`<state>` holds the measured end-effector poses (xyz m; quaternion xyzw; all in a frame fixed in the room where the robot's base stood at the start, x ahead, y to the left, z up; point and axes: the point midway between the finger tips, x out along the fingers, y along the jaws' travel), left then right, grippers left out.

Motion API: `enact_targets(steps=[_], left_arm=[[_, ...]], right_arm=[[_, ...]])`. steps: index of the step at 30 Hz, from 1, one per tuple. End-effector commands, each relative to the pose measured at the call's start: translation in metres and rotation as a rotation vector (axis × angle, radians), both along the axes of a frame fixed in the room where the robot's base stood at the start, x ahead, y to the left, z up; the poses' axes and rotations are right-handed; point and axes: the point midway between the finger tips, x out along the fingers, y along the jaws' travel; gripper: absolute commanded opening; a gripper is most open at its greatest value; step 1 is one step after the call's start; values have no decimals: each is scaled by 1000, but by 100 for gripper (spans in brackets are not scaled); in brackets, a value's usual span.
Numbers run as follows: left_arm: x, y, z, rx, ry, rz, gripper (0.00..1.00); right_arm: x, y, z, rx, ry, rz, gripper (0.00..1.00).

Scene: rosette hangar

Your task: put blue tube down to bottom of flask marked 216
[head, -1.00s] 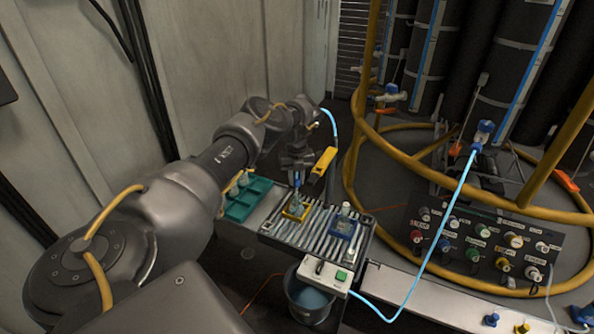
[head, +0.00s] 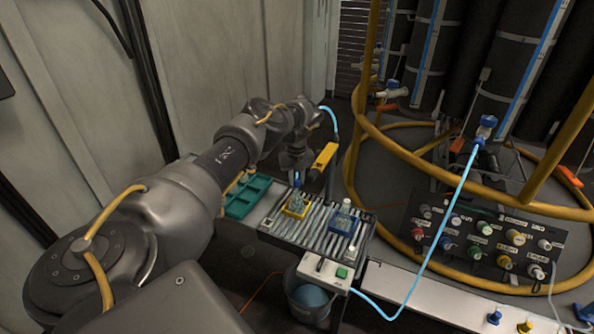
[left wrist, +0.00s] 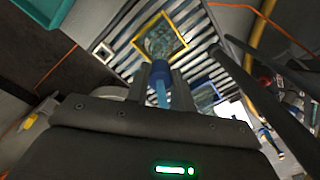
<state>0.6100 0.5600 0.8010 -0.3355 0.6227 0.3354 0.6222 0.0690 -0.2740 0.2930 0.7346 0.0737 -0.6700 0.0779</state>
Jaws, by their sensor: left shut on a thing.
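My left gripper (head: 297,172) is shut on the blue tube (head: 297,181), which points down above the yellow-framed holder. In the left wrist view the dark blue collar and light blue length of the tube (left wrist: 160,96) show between the fingers (left wrist: 166,82). A clear flask (head: 297,203) stands in the yellow holder and also shows beyond the tube in the left wrist view (left wrist: 160,40). Another clear flask (head: 344,214) stands in the blue holder. No number is readable, so I cannot tell which is 216. I cannot tell whether the tube's tip is inside the flask. My right gripper is out of view.
The holders stand on a ribbed rack (head: 318,228). A green tray (head: 247,196) lies to its left. A control box with a green button (head: 325,270) and a bucket (head: 308,302) are at the front. A yellow ring frame (head: 395,152) stands to the right.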

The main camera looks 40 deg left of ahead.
Motion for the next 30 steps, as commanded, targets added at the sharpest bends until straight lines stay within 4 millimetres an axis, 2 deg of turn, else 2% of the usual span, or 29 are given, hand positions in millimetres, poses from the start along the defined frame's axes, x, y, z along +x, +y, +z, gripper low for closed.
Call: enact_targets(steps=[5, 6, 11, 17, 23, 30], left_arm=[[0, 0, 0, 0, 0, 0, 5], [0, 0, 0, 0, 0, 0, 26], [0, 0, 0, 0, 0, 0, 47], [0, 0, 0, 0, 0, 0, 49], [0, 0, 0, 0, 0, 0, 74], [0, 0, 0, 0, 0, 0, 74]], right_arm=[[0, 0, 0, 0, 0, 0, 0], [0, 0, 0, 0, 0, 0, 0], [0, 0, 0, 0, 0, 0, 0], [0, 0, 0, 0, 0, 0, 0], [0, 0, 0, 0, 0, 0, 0], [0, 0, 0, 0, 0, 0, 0]])
